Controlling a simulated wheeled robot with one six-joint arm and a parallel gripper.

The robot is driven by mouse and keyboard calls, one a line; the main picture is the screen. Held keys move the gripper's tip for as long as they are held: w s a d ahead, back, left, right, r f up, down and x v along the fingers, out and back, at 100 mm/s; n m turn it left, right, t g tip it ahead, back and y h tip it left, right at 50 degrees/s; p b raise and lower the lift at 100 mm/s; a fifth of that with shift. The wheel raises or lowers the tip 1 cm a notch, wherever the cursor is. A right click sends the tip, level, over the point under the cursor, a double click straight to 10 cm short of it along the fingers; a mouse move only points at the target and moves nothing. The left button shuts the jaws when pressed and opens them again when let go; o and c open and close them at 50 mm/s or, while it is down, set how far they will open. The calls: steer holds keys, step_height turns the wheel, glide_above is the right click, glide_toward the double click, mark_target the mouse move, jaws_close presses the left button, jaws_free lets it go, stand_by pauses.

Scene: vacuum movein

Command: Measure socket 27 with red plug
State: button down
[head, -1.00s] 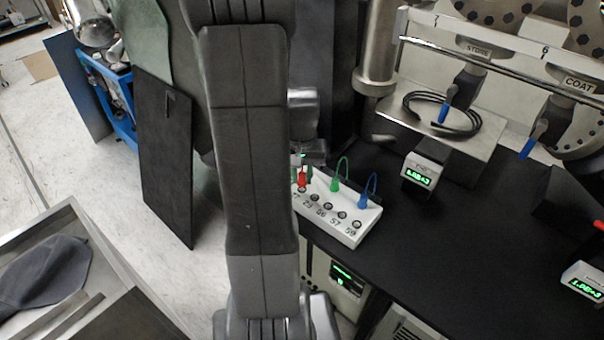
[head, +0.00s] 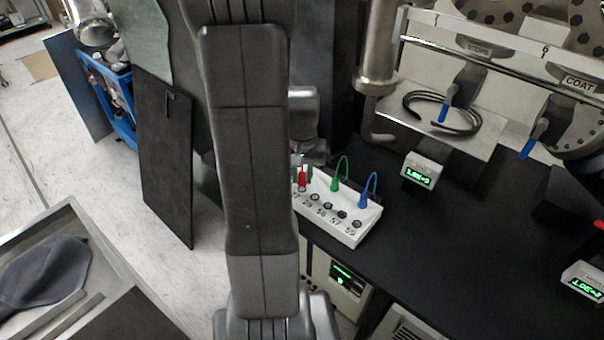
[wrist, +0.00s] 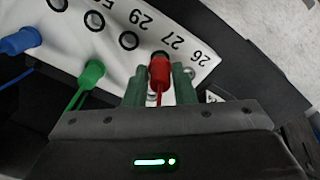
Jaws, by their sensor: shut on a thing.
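The white socket box (head: 345,232) stands on the black bench with a row of numbered sockets. The red plug (wrist: 160,72) is between the green fingers of my gripper (wrist: 160,84), which is shut on it. In the wrist view its tip overlaps the dark socket 27 (wrist: 160,54), beside the printed 27. I cannot tell how deep it sits. In the head view the red plug (head: 302,179) shows at the box's left end, and my arm hides part of that end.
Green (wrist: 91,73) and blue (wrist: 20,41) plugs with leads stand at the box's back edge. A small gauge (head: 422,171) stands on the bench behind, near a coiled black cable (head: 440,112). A metal pipe (head: 377,60) hangs above.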

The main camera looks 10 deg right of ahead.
steer(key=shift+f+b, duration=0.9)
steer(key=shift+f, duration=0.25)
stand_by(0.4)
steer(key=c, duration=1.1)
jaws_free()
steer(key=shift+r, duration=0.15)
step_height(320, 180, up, 14)
steer(key=shift+f, duration=0.2)
steer(key=shift+f, duration=0.1)
step_height(320, 180, down, 14)
steer(key=shift+r, duration=0.35)
